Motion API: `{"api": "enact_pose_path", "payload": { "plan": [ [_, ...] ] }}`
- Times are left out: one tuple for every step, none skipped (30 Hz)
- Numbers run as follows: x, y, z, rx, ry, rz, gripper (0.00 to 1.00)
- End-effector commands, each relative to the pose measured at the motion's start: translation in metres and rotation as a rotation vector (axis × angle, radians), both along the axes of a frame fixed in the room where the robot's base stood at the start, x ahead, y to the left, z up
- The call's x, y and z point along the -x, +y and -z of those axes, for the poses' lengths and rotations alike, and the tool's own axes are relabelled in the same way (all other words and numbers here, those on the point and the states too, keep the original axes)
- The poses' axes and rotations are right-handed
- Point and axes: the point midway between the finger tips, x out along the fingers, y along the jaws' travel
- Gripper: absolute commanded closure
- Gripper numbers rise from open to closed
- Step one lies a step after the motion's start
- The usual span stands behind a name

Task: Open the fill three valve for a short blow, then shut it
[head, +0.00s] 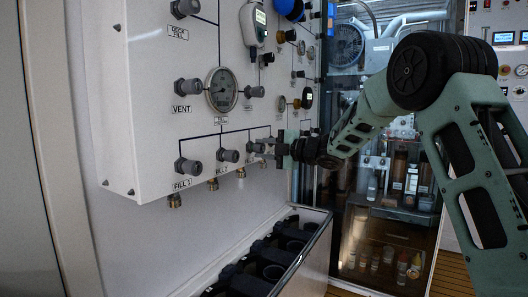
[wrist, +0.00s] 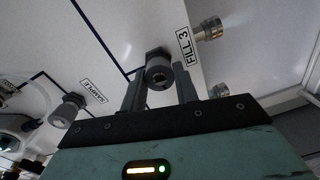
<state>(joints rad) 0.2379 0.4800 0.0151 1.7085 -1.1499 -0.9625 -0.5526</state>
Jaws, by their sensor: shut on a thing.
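The fill three valve is a grey round knob (wrist: 160,72) beside the FILL 3 label (wrist: 183,42) in the wrist view. In the head view it is the right one (head: 257,147) of the lower row of knobs, partly covered by my gripper. My gripper (wrist: 158,80) has one finger on each side of the knob and is shut on it; it also shows in the head view (head: 273,148). A dark slot shows on the knob's face. I cannot tell from these frames how far the valve is turned.
The FILL 1 knob (head: 187,166) and another fill knob (head: 228,155) sit to the left on the white panel (head: 150,95). A pressure gauge (head: 221,89) is above. Brass outlets (head: 175,200) hang below. An open trough (head: 315,222) with black holders stands beneath the panel.

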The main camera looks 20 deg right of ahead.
Motion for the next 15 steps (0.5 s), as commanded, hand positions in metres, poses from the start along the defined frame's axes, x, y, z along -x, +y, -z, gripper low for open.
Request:
{"api": "enact_pose_path", "payload": {
  "plan": [
    [-0.0001,-0.0015,-0.0016,0.001,-0.002,0.003,0.93],
    [-0.0001,-0.0015,-0.0015,0.0,-0.002,0.003,0.93],
    [-0.0001,-0.0015,-0.0015,0.0,-0.002,0.003,0.93],
    [-0.0001,-0.0015,-0.0015,0.0,-0.002,0.003,0.93],
    [-0.0001,-0.0015,-0.0015,0.0,-0.002,0.003,0.93],
    [-0.0002,-0.0015,-0.0015,0.0,-0.002,0.002,0.68],
    [-0.0001,-0.0015,-0.0015,0.0,-0.002,0.002,0.59],
    [-0.0001,-0.0014,-0.0015,0.0,-0.002,0.002,0.51],
    [-0.0001,-0.0012,-0.0014,-0.001,-0.001,0.002,0.49],
    [-0.0001,-0.0011,-0.0013,-0.001,-0.001,0.002,0.49],
    [-0.0001,-0.0011,-0.0011,-0.001,-0.001,0.002,0.49],
    [-0.0001,-0.0009,-0.0009,0.0,-0.001,0.001,0.49],
    [-0.0001,-0.0007,-0.0008,0.0,-0.001,0.001,0.49],
    [0.0,-0.0006,-0.0007,0.0,-0.001,0.001,0.49],
    [0.0,-0.0005,-0.0006,-0.001,0.0,0.001,0.49]
  ]
}}
